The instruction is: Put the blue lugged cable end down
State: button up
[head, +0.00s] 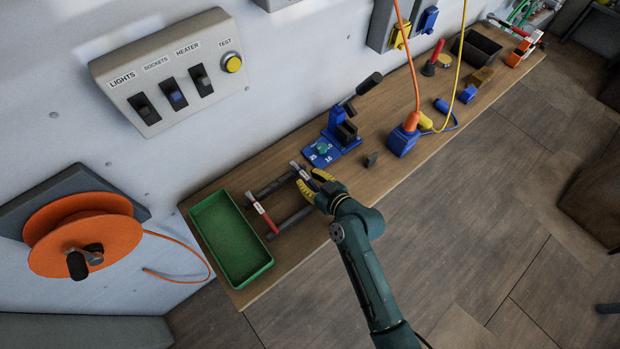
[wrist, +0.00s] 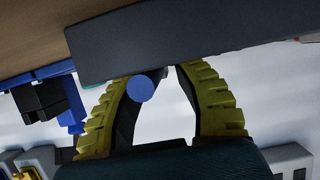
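My gripper (head: 315,182), with yellow ribbed fingers, is at the dark two-bar rack (head: 290,217) near the left end of the bench. A lugged cable end (head: 303,172) with a silver tip and white label lies between or just beside the fingers, at the rack's upper right. In the wrist view a round blue end (wrist: 140,88) shows between the fingers, overlapping the left one. A dark bar (wrist: 195,40) hides the fingertips, so the grip cannot be told. A red lugged cable end (head: 263,214) with a white label lies across the rack to the left.
A green tray (head: 268,266) is left of the rack. A blue plug block (head: 403,140) with an orange cable is further right. Bare bench lies in front of the press.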

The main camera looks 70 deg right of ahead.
jog(key=v, duration=1.6)
jog(key=shift+s+f, duration=0.2)
jog(key=shift+s, duration=0.15)
jog(key=shift+a, duration=0.1)
